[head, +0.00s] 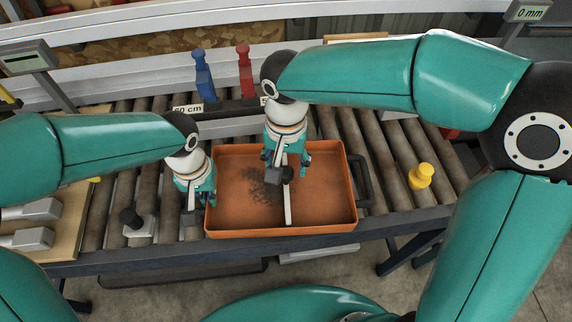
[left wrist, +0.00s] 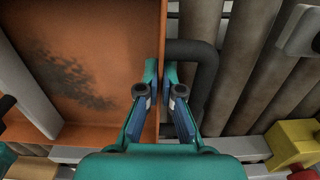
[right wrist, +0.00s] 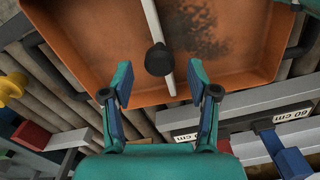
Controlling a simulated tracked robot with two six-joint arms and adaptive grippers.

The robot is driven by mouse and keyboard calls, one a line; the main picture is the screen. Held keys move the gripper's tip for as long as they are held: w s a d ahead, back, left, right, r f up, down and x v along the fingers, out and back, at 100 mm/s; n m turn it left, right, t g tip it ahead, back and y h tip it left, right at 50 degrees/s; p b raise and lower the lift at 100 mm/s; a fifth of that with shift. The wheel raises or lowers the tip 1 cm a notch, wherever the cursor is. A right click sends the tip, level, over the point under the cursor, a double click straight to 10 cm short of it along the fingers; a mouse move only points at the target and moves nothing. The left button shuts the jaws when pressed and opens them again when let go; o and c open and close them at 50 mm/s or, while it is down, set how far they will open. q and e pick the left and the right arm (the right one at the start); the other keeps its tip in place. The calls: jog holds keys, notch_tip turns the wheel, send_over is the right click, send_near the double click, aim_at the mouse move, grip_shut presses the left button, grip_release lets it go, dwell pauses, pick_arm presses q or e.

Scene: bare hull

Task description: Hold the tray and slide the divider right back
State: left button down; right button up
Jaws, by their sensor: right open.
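The orange tray (head: 245,225) sits on the roller conveyor, with a black handle (head: 362,180) on its right side. A pale divider (head: 288,208) with a dark knob (right wrist: 158,60) runs front to back across the tray, a little right of its middle. My left gripper (left wrist: 161,88) straddles the tray's left wall, one finger inside and one in the left handle's loop (left wrist: 207,70), and looks shut on the wall. My right gripper (right wrist: 160,85) is open over the divider near the back wall, the knob between and slightly beyond its fingertips, apparently untouched.
A yellow knobbed piece (head: 420,176) stands on the rollers at right. A grey block with a black knob (head: 138,222) lies left of the tray. Blue (head: 205,76) and red (head: 245,72) upright pieces stand behind, near a "60 cm" label. Metal pieces lie on a board at far left.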

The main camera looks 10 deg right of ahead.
jog(key=shift+f, duration=0.75)
grip_shut()
